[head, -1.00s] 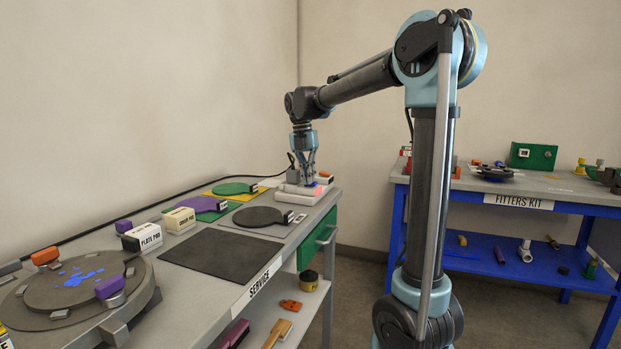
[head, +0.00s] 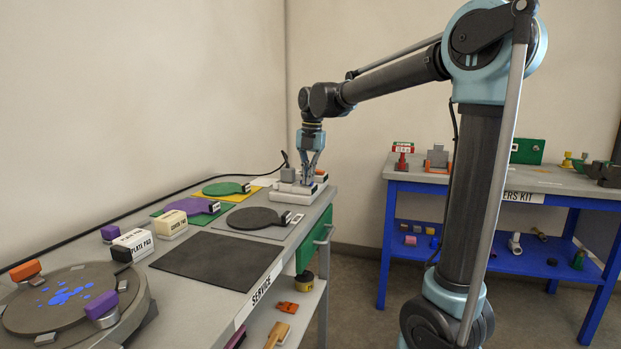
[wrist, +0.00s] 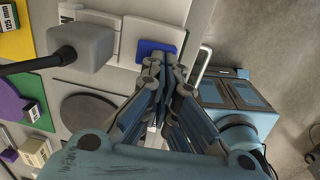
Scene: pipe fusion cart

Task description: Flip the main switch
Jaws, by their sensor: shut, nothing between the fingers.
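A white box (head: 297,189) sits at the far end of the grey cart top. In the wrist view its pale body (wrist: 139,38) carries a blue rocker-like piece (wrist: 157,48), probably the main switch; no label on it is readable. My gripper (head: 307,181) points down over the white box in the head view. Its fingers are shut and empty. In the wrist view the fingertips (wrist: 165,62) are at the blue piece's near edge and cover part of it. I cannot tell whether they touch it.
A grey block (wrist: 82,45) with a black cable stands beside the white box. Round paddles (head: 252,218), labelled pads (head: 133,243) and a dark mat (head: 217,260) lie on the cart. A green drawer (head: 305,252) with a handle is below. A blue bench (head: 465,183) stands behind.

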